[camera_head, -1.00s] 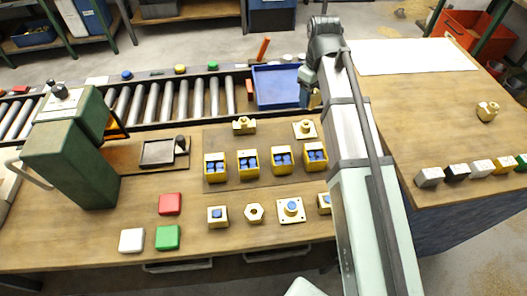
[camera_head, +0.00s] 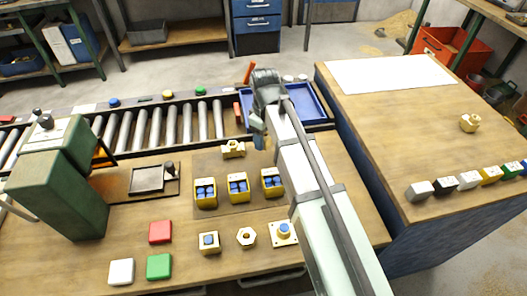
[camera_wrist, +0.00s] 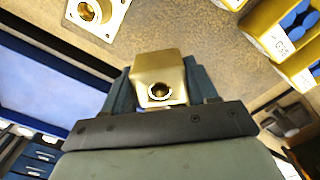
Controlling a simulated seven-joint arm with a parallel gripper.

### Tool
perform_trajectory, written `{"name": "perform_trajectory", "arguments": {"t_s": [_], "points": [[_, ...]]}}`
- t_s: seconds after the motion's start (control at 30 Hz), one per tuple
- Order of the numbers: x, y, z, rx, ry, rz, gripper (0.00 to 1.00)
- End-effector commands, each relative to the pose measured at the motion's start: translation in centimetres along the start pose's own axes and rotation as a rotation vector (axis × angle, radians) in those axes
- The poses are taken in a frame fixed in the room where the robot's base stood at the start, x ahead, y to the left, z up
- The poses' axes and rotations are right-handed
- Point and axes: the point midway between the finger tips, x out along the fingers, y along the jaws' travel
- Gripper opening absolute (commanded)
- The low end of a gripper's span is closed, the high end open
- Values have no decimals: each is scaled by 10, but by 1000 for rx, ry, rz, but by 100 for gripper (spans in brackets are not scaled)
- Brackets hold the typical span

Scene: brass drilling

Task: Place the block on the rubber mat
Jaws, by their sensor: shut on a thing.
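A brass block (camera_wrist: 160,70) with a round hole in its end face is held between the fingers of my gripper (camera_wrist: 160,95) in the wrist view. In the head view my gripper (camera_head: 258,136) is in front of the blue tray, over the back edge of the brown mat (camera_head: 207,166), which I take as the rubber mat. The block is mostly hidden there by my arm. The mat's speckled surface (camera_wrist: 195,38) shows beyond the block in the wrist view. The block looks held above it; the height is unclear.
A brass fitting (camera_head: 233,149) stands on the mat close left of my gripper. Yellow bins (camera_head: 238,187) with blue contents stand along the mat's front. A square flange (camera_wrist: 97,12) is near in the wrist view. The blue tray (camera_head: 300,100) and roller conveyor (camera_head: 170,124) lie behind.

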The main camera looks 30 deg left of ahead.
Motion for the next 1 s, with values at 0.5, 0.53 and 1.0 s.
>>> {"name": "perform_trajectory", "arguments": {"t_s": [0.5, 0.53, 1.0], "points": [[45, 0, 0, 1, -1, -1, 0], [48, 0, 0, 1, -1, -1, 0], [60, 0, 0, 1, 0, 0, 0]]}}
